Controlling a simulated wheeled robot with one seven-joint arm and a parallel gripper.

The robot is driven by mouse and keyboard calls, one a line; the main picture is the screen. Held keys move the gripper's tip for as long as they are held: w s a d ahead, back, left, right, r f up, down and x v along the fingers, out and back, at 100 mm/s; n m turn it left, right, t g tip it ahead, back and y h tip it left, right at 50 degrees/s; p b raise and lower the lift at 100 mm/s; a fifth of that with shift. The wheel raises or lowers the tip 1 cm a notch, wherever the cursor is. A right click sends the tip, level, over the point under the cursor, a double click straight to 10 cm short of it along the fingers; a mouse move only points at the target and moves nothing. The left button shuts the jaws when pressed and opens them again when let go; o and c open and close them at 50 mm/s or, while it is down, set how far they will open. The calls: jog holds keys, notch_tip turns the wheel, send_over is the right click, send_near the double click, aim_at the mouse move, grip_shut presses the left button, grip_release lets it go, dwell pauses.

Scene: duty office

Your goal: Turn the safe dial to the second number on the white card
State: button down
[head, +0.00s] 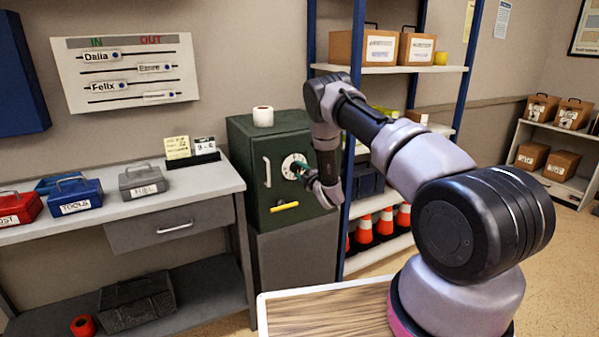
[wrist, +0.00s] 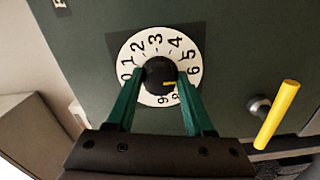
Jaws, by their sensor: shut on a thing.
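The dark green safe (head: 250,150) stands beside the desk, its door closed. Its white dial (head: 288,159) has a black knob and shows large in the wrist view (wrist: 139,46). My gripper (wrist: 160,75) is shut on the black knob (wrist: 160,69), with a green finger on each side. A yellow mark on the knob sits low and right of its middle; I cannot tell exactly which number it points to. The fingers hide part of the dial's lower numbers. The white card (head: 205,146) stands on the desk; its writing is too small to read surely.
A yellow handle (head: 285,207) sticks out below the dial and shows right of my fingers in the wrist view (wrist: 277,114). A yellow card (head: 177,147) stands beside the white card. A blue-posted shelf (head: 350,140) with cones stands right of the safe, near my arm.

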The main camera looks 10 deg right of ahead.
dwell(0.4)
jog(key=shift+c, duration=1.4)
grip_release()
jog(key=v, duration=1)
jog(key=shift+s, duration=0.4)
jog(key=shift+d, duration=0.1)
